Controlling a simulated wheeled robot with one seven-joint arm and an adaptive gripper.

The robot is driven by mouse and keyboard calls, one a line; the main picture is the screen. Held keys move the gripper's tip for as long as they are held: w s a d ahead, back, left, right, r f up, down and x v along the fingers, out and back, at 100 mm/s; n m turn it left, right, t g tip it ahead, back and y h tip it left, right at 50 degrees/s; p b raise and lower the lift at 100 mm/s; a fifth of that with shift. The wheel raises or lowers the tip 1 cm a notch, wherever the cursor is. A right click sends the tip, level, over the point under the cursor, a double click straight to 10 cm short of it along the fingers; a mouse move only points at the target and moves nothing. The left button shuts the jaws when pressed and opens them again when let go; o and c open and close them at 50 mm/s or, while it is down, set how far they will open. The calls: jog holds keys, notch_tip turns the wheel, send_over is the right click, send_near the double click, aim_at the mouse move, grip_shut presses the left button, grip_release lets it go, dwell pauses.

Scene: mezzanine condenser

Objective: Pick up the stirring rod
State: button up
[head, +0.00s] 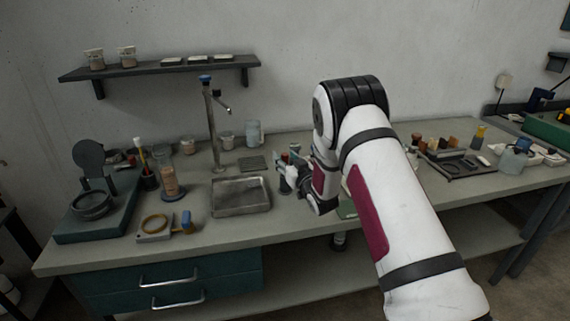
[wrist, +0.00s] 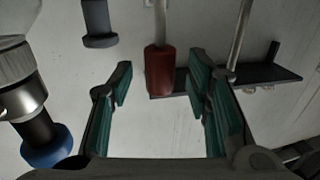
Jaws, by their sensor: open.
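A pale rod with a thick red end (wrist: 160,72) shows in the wrist view, between and just beyond my open fingers; I take it to be the stirring rod. Its shaft runs out of the top of the picture. My gripper (wrist: 160,105) is open, with dark fingers and green pads, and nothing is clasped. In the head view my gripper (head: 284,178) is above the bench, right of the metal sink tray. Small upright pieces stand close behind it, partly hidden by my arm, and I cannot tell the rod among them there.
The wrist view also shows a chrome and black fitting with a blue end (wrist: 45,155), a dark cylinder (wrist: 98,25) and a thin metal rod (wrist: 239,35) close by. In the head view the sink tray (head: 241,207) and tap (head: 211,120) stand left of my gripper. A wall shelf (head: 160,69) is above.

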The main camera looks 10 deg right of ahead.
jog(key=shift+w+a, duration=0.1)
jog(key=shift+w, duration=0.35)
jog(key=c, duration=1.1)
jog(key=shift+o, duration=0.2)
